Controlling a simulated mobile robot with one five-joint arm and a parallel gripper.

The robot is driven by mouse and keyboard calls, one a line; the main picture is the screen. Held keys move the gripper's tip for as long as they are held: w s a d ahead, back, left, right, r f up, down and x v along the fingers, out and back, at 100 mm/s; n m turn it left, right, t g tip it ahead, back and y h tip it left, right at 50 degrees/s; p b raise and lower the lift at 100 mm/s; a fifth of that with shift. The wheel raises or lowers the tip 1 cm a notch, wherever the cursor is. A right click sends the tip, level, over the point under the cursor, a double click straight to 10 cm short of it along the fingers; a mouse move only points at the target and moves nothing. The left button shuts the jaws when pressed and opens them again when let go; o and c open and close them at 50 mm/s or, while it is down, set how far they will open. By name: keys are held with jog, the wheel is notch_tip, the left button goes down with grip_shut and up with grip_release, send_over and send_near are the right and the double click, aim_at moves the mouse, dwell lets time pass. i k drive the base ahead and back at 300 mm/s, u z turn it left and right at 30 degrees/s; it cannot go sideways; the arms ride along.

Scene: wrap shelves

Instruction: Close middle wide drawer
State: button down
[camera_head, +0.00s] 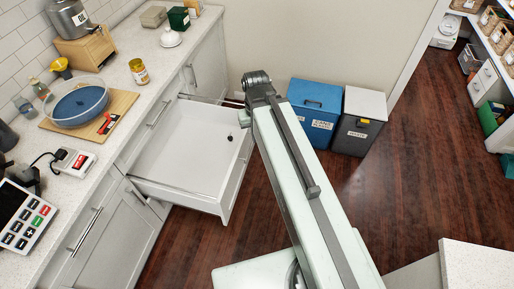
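A wide white drawer (183,150) stands pulled out from the counter's cabinet front, left of centre in the head view. Its inside is empty except for a small dark spot or object (230,138) near the front wall. My arm reaches up the middle of the view, to the right of the drawer's front panel. My gripper (256,80) is at the arm's far end, near the drawer's far front corner. Its fingers are too small and turned away to tell open from shut. The outer face of the drawer is partly hidden by my arm.
Blue bin (315,95) and dark bin with a white lid (360,125) stand beyond my arm. The counter (150,50) holds a blue bowl (80,103), a jar (139,72) and a card terminal (22,215). Wooden floor (405,170) is clear on the right.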

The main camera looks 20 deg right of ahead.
aim_at(188, 162)
jog(key=u, duration=3.3)
jog(key=i, duration=0.4)
jog(key=z, duration=1.9)
